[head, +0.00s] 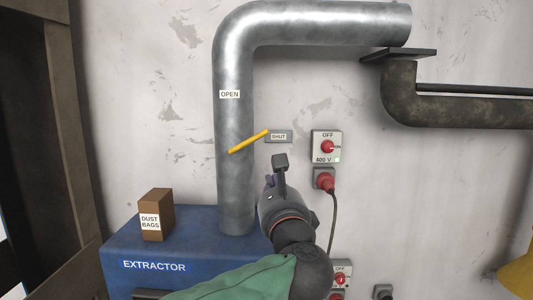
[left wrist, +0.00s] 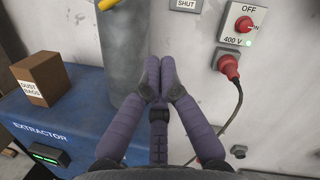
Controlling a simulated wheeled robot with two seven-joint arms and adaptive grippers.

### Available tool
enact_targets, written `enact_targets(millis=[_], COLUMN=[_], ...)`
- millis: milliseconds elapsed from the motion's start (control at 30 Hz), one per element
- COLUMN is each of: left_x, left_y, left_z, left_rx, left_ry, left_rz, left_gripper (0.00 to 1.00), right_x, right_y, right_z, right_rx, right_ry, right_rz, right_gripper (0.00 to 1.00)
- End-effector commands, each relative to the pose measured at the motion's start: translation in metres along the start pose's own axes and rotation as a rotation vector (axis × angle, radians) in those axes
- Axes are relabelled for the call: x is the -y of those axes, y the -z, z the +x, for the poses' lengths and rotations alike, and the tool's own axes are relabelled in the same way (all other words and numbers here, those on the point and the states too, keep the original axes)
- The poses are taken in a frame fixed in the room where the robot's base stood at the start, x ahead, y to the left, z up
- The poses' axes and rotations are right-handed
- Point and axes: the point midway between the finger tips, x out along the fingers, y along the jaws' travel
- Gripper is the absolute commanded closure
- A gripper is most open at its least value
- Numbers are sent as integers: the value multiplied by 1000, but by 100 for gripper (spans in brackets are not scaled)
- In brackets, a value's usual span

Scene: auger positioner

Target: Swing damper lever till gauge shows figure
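The yellow damper lever (head: 248,142) sits on the upright metal duct (head: 235,180), slanting up to the right with its end near the SHUT label (head: 278,136). The OPEN label (head: 230,94) is higher on the duct. Only the lever's lower end (left wrist: 107,4) shows in the left wrist view. My left gripper (head: 280,162) is below and right of the lever, apart from it. In the left wrist view its fingers (left wrist: 159,72) are together with nothing seen between them. A green-lit display (left wrist: 46,156) on the extractor is too small to read. My right gripper is out of view.
The blue extractor (head: 190,250) stands below the duct with a brown dust bags box (head: 156,215) on top. A 400 V switch (head: 327,147) and a red plug (head: 324,180) with a hanging cable are on the wall to the right. Wall left of the duct is clear.

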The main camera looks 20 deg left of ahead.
Motion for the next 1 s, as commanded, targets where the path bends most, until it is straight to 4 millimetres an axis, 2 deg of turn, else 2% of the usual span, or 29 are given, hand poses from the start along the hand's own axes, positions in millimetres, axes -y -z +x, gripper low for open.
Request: enact_targets(millis=[33, 233, 467, 567, 1000], left_x=[1, 2, 4, 5, 12], left_y=[8, 28, 32, 29, 11], left_z=[5, 9, 16, 28, 107], left_rx=[42, 189, 227, 227, 225], left_ry=[-2, 48, 74, 73, 72], left_rz=[21, 32, 26, 27, 28], left_gripper=[100, 100, 100, 100, 100], right_x=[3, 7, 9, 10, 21], right_y=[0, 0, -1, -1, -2], right_z=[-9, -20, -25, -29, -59], right_rx=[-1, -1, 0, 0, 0], right_ry=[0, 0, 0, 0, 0], right_rz=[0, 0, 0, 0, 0], right_gripper=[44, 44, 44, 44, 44])
